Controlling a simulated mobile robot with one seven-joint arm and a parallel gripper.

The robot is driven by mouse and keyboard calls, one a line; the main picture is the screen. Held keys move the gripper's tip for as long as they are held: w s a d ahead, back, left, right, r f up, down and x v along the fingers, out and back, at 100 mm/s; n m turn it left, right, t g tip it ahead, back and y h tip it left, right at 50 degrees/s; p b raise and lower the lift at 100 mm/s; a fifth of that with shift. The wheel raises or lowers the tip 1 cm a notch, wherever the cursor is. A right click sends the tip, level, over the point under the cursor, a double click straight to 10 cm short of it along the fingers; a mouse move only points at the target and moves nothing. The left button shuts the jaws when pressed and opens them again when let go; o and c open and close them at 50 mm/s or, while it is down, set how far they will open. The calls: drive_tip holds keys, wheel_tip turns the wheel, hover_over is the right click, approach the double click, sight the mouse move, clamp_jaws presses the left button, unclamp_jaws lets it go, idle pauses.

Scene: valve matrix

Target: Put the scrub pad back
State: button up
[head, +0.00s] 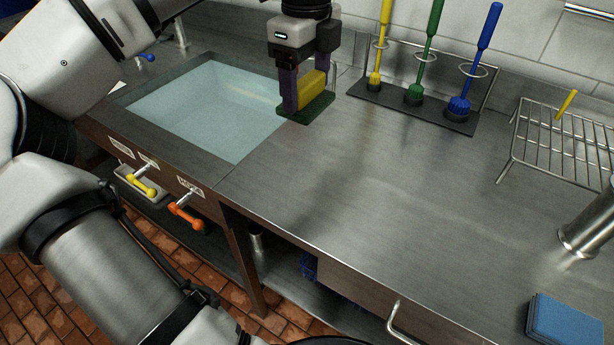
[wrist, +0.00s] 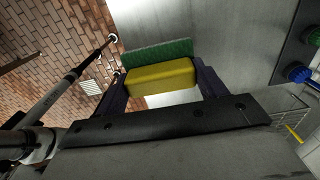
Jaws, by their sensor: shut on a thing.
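The scrub pad, a yellow block with a green scouring face, is held between the two fingers of my gripper (head: 303,92). Its yellow part (head: 313,86) and its green underside (head: 310,108) show in the head view, green face down. In the wrist view the yellow block (wrist: 162,82) fills the space between the fingers, with the green layer (wrist: 157,53) beyond it. The pad is near the right edge of the water-filled sink (head: 205,108), by the steel counter (head: 330,180). I cannot tell whether it touches the counter.
A rack (head: 410,105) with yellow, green and blue brushes stands at the back. A wire rack (head: 560,145) is at the right, a blue pad stack (head: 566,318) at the front right. Yellow (head: 140,184) and orange (head: 187,214) valve handles are on the sink front. The middle counter is clear.

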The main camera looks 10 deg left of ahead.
wheel_tip(320, 180, down, 19)
drive_tip(key=p, duration=0.3)
drive_tip(key=shift+r, duration=0.2)
drive_tip(key=shift+f, duration=0.1)
drive_tip(key=shift+f, duration=0.2)
drive_tip(key=o, duration=0.9)
drive_tip(key=shift+o, duration=0.2)
drive_tip(key=shift+r, duration=0.1)
drive_tip(key=shift+r, duration=0.2)
wheel_tip(320, 180, up, 12)
drive_tip(key=b, duration=0.2)
